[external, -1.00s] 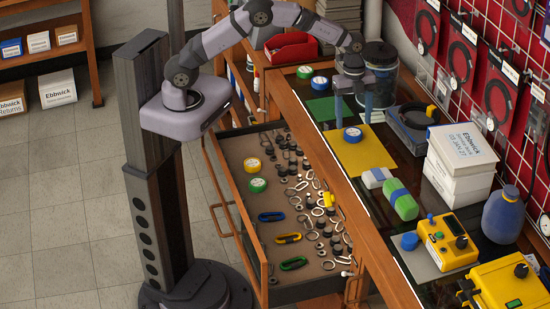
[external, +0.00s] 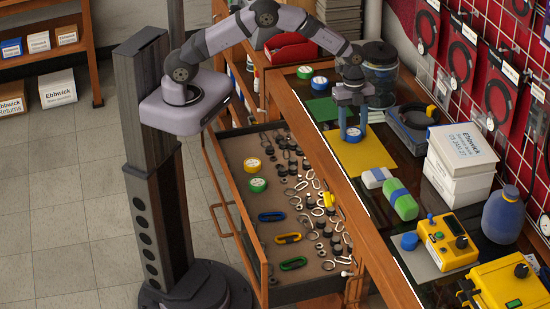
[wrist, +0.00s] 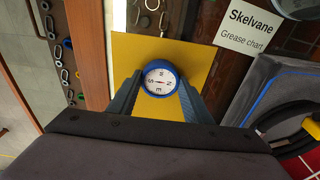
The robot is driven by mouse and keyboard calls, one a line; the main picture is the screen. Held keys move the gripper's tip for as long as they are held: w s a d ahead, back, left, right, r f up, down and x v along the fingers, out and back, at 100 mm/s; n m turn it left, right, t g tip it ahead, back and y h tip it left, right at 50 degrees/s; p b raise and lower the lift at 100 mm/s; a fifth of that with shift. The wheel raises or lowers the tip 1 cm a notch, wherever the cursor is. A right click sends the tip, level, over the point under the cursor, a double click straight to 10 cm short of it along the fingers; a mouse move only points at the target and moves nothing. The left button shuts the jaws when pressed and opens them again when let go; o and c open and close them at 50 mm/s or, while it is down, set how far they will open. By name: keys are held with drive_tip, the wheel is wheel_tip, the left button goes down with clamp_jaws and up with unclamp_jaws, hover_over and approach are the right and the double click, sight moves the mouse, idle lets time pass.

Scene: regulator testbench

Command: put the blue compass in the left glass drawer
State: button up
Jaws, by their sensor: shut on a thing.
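The glass drawer (external: 268,200) at the left of the counter is pulled open, with loose small parts, rings, carabiners and tape rolls inside.
A green mat (external: 322,109) and two tape rolls lie behind the yellow mat. A dark device (external: 412,122) with a cable, white boxes (external: 460,160), a green-and-blue block (external: 400,200) and yellow meters (external: 447,240) stand to the right. The drawer's left rear part has some bare floor.

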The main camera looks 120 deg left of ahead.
sight(353, 131)
wheel_tip(353, 131, up, 10)
drive_tip(key=b, duration=0.3)
idle(0.3)
drive_tip(key=shift+r, duration=0.1)
